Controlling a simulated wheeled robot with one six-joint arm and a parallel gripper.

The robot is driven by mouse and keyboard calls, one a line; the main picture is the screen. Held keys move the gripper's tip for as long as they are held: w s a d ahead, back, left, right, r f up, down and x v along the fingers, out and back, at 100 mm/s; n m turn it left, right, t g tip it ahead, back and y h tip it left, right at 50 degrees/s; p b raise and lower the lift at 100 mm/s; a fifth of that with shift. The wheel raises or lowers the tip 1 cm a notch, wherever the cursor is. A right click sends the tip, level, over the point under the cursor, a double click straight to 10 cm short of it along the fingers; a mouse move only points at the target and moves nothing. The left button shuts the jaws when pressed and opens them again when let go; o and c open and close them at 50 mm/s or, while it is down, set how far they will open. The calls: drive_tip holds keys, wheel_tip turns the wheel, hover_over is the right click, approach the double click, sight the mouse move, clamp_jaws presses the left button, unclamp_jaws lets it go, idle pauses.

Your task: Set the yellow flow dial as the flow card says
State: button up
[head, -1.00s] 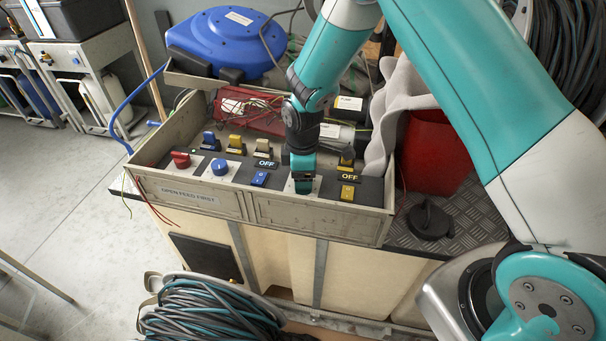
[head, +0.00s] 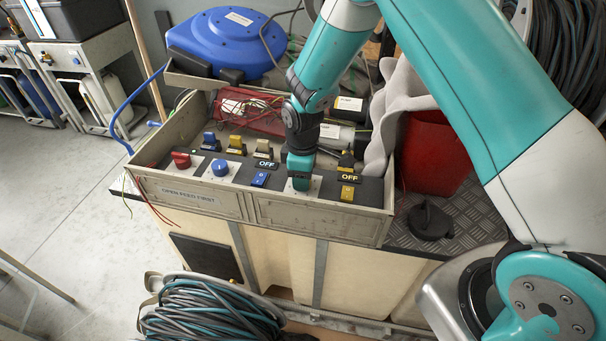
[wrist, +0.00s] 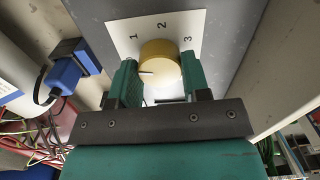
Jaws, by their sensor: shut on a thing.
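The yellow flow dial (wrist: 160,60) sits on a white plate (wrist: 122,28) marked 1, 2 and 3 in the wrist view. A pale line on the dial points to the left, toward the left finger, below the 1. My gripper (wrist: 159,70) is shut on the dial, one finger on each side. In the head view my gripper (head: 300,184) comes down from above onto the white plate (head: 290,189) and hides the dial. I cannot make out which card is the flow card; the white labels in the head view are too small to read.
On the same panel are a red knob (head: 181,160), a blue knob (head: 220,168), a blue switch (head: 260,179) and a yellow switch (head: 347,193). Two small displays read OFF (head: 264,164). The box's front wall (head: 200,197) reads OPEN FEED FIRST. A red bucket (head: 432,150) stands to the right.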

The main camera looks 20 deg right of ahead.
drive_tip(key=m, duration=0.4)
drive_tip(key=shift+m, duration=0.3)
drive_tip(key=m+p, duration=0.1)
drive_tip(key=m, duration=0.3)
drive_tip(key=shift+m, duration=0.3)
drive_tip(key=m, duration=0.4)
drive_tip(key=shift+m, duration=2.1)
drive_tip(key=o, duration=0.9)
drive_tip(key=shift+o, duration=0.2)
drive_tip(key=shift+r, duration=0.15)
